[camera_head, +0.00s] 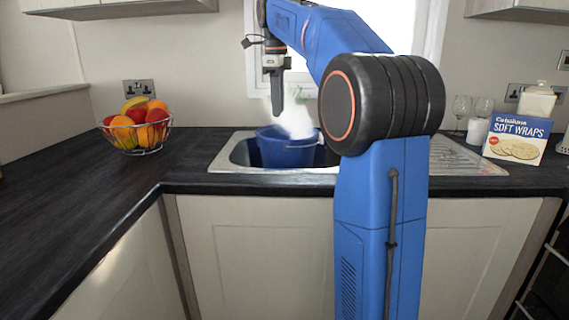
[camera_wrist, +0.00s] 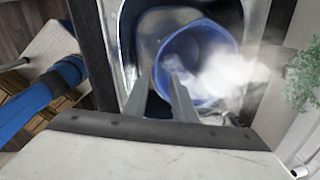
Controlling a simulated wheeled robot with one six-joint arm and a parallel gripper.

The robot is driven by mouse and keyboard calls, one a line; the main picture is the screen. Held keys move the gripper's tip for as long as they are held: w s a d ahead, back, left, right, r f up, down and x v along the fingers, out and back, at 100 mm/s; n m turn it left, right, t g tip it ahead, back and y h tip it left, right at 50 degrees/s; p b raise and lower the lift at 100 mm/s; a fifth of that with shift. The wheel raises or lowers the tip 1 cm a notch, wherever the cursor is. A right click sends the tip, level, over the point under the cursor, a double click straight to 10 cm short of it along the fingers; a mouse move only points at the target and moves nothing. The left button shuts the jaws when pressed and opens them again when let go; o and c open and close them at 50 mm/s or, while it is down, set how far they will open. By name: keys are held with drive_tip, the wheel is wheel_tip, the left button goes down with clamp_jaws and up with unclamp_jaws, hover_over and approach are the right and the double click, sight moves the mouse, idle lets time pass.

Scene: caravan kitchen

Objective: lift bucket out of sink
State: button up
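A blue bucket (camera_head: 285,150) stands in the steel sink (camera_head: 232,163), its upper part above the rim. A whitish, cloudy patch lies over its right side in both views; I cannot tell what it is. The bucket (camera_wrist: 172,52) also shows in the wrist view, with the sink (camera_wrist: 252,22) around it. My gripper (camera_head: 277,112) points down above the left part of the bucket. In the wrist view my gripper (camera_wrist: 166,72) has its two fingers apart with a gap between them, over the bucket's near edge.
A wire fruit bowl (camera_head: 137,137) stands on the dark counter (camera_head: 60,190) to the left. A soft wraps box (camera_head: 515,138), glasses (camera_head: 472,106) and a white canister (camera_head: 536,102) stand at the right. A window is behind the sink. The left counter is largely clear.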

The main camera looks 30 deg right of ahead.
hover_over(282, 155)
drive_tip(key=f, duration=1.1)
drive_tip(key=shift+w+a+f, duration=0.1)
drive_tip(key=shift+w+a, duration=0.2)
drive_tip(key=shift+s+d+f, duration=0.1)
drive_tip(key=shift+d+f, duration=0.05)
drive_tip(key=shift+f, duration=1.2)
drive_tip(key=shift+s+d+f, duration=0.1)
drive_tip(key=shift+d+f, duration=0.05)
drive_tip(key=shift+f, duration=1.15)
clamp_jaws()
drive_tip(key=shift+r, duration=0.15)
